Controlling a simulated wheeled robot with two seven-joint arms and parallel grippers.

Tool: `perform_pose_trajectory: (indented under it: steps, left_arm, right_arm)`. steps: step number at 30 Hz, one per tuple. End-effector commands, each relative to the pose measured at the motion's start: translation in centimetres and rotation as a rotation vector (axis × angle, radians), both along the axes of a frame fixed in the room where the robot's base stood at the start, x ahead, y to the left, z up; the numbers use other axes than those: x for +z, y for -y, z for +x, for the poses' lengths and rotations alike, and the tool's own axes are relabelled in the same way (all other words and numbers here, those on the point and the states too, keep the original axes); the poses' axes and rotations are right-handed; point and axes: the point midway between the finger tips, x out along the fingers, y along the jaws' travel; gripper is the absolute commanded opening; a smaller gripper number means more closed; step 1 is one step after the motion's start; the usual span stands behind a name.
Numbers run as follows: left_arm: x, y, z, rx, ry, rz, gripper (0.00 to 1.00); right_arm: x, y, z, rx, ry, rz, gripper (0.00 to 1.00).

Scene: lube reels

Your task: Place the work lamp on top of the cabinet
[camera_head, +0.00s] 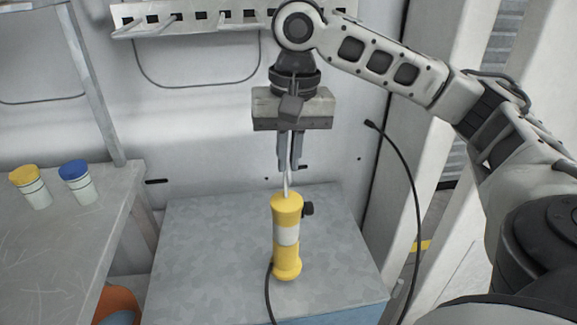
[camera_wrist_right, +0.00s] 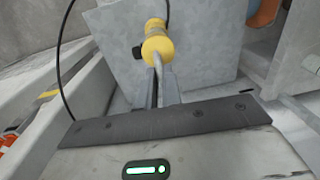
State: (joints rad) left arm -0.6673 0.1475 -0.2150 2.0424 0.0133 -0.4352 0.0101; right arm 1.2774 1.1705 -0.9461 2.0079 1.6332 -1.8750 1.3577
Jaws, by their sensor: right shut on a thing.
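The work lamp (camera_head: 287,236) is yellow with a pale middle band, a dark knob on its side and a thin metal hook on top. It hangs upright in front of the grey cabinet top (camera_head: 205,250). I cannot tell whether its base touches the surface. My right gripper (camera_head: 289,168) points down above the lamp and is shut on its hook. In the right wrist view, the lamp (camera_wrist_right: 158,43) shows beyond the fingers (camera_wrist_right: 160,88), with the cabinet top (camera_wrist_right: 212,55) behind it. A black cord runs from the lamp. My left gripper is not in view.
A workbench (camera_head: 75,235) at the left holds a yellow-capped jar (camera_head: 31,187) and a blue-capped jar (camera_head: 77,184). A rack (camera_head: 190,22) is on the back wall. A black cable (camera_head: 410,190) hangs at the right. The cabinet top is otherwise clear.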

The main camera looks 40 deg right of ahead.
Motion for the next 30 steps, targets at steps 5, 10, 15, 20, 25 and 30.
perform_pose_trajectory:
  steps: [5, 10, 15, 20, 25, 30]
  left_arm:
    - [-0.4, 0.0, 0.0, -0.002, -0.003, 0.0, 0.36]
    - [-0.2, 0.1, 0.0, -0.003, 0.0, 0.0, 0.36]
    - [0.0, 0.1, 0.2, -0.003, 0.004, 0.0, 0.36]
    - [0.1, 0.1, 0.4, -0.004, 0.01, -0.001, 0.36]
    - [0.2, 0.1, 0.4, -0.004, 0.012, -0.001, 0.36]
    - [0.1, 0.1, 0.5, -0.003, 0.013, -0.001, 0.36]
  right_arm:
    - [-1.9, 0.0, -0.1, 0.002, 0.001, 0.001, 0.0]
    - [-2.0, -0.1, -0.1, 0.003, 0.002, 0.001, 0.0]
    - [-2.0, -0.1, -0.1, 0.002, 0.002, 0.001, 0.0]
    - [-2.3, -0.1, -0.1, 0.002, 0.0, 0.001, 0.29]
    - [-2.3, -0.1, -0.1, 0.002, -0.001, 0.0, 0.29]
    - [-1.9, -0.1, -0.1, 0.002, 0.001, 0.001, 0.29]
